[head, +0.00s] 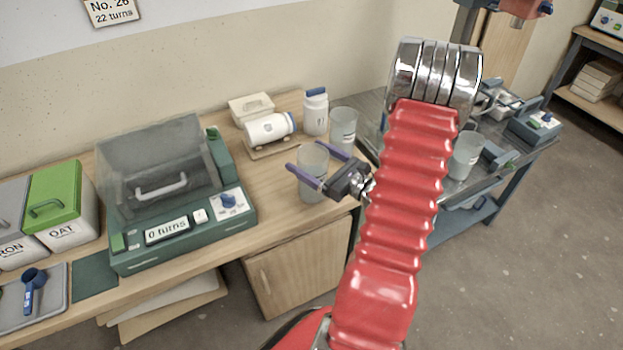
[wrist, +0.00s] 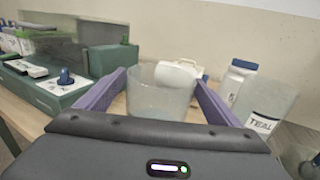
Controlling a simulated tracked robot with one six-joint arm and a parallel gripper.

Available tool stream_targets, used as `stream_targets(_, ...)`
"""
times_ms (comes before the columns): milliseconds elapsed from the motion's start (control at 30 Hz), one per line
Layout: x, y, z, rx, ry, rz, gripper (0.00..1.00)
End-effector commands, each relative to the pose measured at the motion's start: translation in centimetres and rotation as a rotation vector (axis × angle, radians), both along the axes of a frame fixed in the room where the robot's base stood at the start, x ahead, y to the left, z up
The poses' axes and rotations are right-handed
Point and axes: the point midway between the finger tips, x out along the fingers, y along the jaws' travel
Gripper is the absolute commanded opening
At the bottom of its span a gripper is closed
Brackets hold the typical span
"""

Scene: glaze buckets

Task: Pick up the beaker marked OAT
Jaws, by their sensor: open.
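A clear, frosted beaker (head: 313,185) stands upright near the table's right front edge. It also shows between the purple fingers in the wrist view (wrist: 158,101); no marking on it can be read. My gripper (head: 312,160) is open, with one finger on each side of this beaker. I cannot tell whether either finger touches it. A second beaker (head: 343,122) stands behind it; in the wrist view a beaker (wrist: 263,98) on the right reads TEAL. A third beaker (head: 467,158) stands on the metal bench. No beaker visibly reads OAT.
A green machine (head: 185,236) with a clear cover and a "0 turns" display stands left. A white jar (head: 315,112) stands and another (head: 270,127) lies on a rest behind the beaker.

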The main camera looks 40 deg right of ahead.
Motion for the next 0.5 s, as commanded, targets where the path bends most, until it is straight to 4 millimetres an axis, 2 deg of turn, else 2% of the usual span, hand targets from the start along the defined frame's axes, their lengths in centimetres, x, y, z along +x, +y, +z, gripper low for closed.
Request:
stream_targets(200,2.6,0.4,0.1,0.001,-0.001,0.003,0.87)
stream_targets(500,3.2,0.3,0.1,0.001,-0.001,-0.001,0.87)
